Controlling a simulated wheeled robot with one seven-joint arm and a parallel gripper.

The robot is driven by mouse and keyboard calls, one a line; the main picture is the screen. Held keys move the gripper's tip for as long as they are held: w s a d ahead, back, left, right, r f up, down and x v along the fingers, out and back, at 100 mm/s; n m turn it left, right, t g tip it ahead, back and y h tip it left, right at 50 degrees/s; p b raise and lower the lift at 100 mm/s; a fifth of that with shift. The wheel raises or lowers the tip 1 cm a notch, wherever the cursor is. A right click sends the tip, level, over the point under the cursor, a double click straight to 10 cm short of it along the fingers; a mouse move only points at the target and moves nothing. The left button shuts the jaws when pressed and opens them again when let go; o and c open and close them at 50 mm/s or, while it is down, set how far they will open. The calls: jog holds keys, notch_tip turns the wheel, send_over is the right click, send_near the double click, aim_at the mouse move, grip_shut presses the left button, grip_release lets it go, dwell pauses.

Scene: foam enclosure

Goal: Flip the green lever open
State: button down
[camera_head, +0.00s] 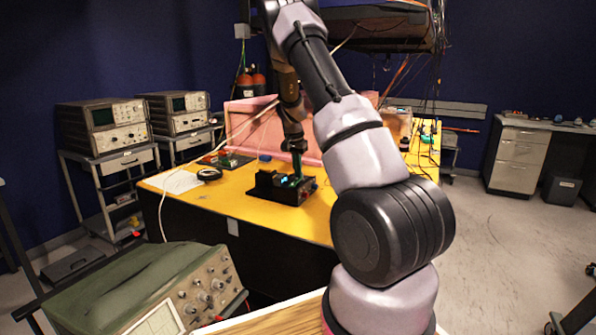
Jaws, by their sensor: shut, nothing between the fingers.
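A small black box (262,187) sits on the yellow tabletop, with a small lit screen on its top. A green upright piece (297,164), which looks like the green lever, stands over the box's right part. My gripper (295,147) reaches down from above, right at the top of this green piece. It is shut with nothing held. At this size I cannot tell whether the fingers touch the green piece, and the lever's hinge and exact angle are unclear.
The yellow table (240,208) also carries a dark round item (209,174), white paper (172,181) and a small green board (228,160). Pink foam (262,133) stands behind the box. A pale cable runs along the left. An oscilloscope (150,290) fills the near left.

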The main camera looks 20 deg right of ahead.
aim_at(295, 182)
jog(key=shift+w+d+f+y, duration=0.15)
jog(key=shift+d+f+y, duration=0.05)
jog(key=shift+f+y, duration=0.15)
jog(key=shift+s+a+r, duration=0.35)
jog(key=shift+s+a, duration=0.2)
jog(key=shift+a, duration=0.1)
notch_tip(295, 182, up, 11)
jog(key=a, duration=0.1)
jog(key=shift+s+f, duration=0.15)
jog(key=shift+s, duration=0.25)
jog(key=shift+a, duration=0.1)
dwell(0.3)
